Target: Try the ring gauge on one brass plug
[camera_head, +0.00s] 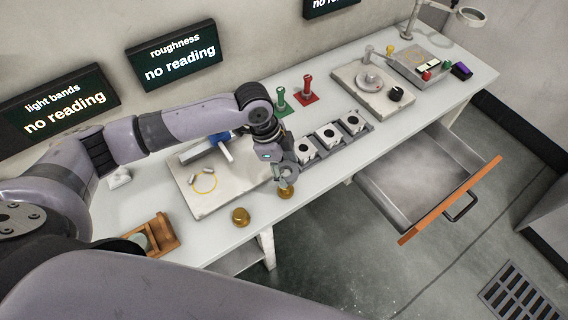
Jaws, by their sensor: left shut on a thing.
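My left gripper (284,162) is shut on a small grey ring, which looks like the ring gauge (288,173), near the front edge of the bench. A brass plug (287,193) stands right below the ring in the picture. I cannot tell whether the ring touches it or is just above it. A second brass plug (240,217) stands to the left near the same edge, with nothing on it. My right gripper is not in view.
A rack (341,141) with white blocks stands right of my left gripper. A pale plate (205,205) lies left of it. Behind are green (281,99) and red (307,92) stands. A wooden holder (160,236) sits at left. An open drawer (410,190) juts out at right.

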